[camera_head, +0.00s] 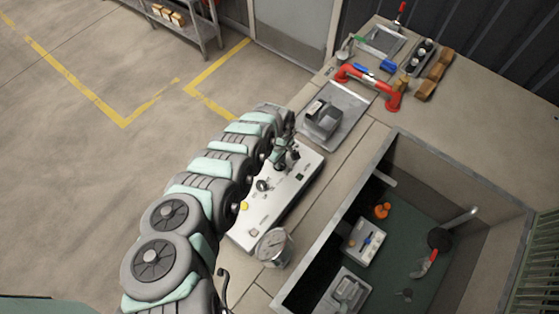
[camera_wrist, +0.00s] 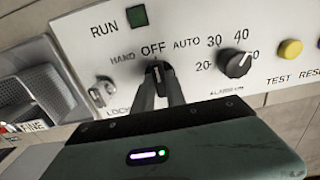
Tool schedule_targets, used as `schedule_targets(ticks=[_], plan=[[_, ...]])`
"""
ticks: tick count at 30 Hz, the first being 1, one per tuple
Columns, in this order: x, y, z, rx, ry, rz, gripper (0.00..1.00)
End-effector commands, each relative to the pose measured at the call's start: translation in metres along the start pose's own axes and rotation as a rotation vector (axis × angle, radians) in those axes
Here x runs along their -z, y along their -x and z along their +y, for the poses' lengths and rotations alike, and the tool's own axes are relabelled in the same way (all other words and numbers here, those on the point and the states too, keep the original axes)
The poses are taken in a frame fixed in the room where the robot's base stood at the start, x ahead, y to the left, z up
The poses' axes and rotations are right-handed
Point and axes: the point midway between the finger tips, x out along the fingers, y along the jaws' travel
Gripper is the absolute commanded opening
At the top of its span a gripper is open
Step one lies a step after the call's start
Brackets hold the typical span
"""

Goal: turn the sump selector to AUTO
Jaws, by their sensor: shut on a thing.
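The sump selector (camera_wrist: 157,69) is a small dark knob on a white control panel (camera_wrist: 118,75), with HAND, OFF and AUTO printed above it. Its pointer is up toward OFF. My gripper (camera_wrist: 158,84) is shut on the knob, with one dark finger on each side. The fingers hide the lower part of the knob. In the head view the panel (camera_head: 240,236) lies on the bench beside my arm, and my gripper (camera_head: 280,163) is at its far part; the selector cannot be made out there.
Right of the selector are a black alarm dial (camera_wrist: 235,64) and a yellow TEST button (camera_wrist: 290,49). A LOCK fitting (camera_wrist: 102,90) is at the left. A gauge (camera_head: 274,247) stands near the panel's near end. An open pit (camera_head: 400,220) is to the right.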

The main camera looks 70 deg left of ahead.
Motion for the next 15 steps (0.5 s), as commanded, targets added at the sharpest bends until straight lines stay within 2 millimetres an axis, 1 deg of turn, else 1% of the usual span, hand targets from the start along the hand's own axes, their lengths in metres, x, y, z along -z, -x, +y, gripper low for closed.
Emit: schedule_targets(ticks=[1, 3, 4, 15], plan=[[0.0, 0.0, 0.0001, 0.0, 0.0, 0.0, 0.07], [0.0, 0.0, 0.0001, 0.0, 0.0, 0.0, 0.01], [0.0, 0.0, 0.0001, 0.0, 0.0, 0.0, 0.0], [-0.0001, 0.0, 0.0001, 0.0, -0.001, 0.0, 0.0]])
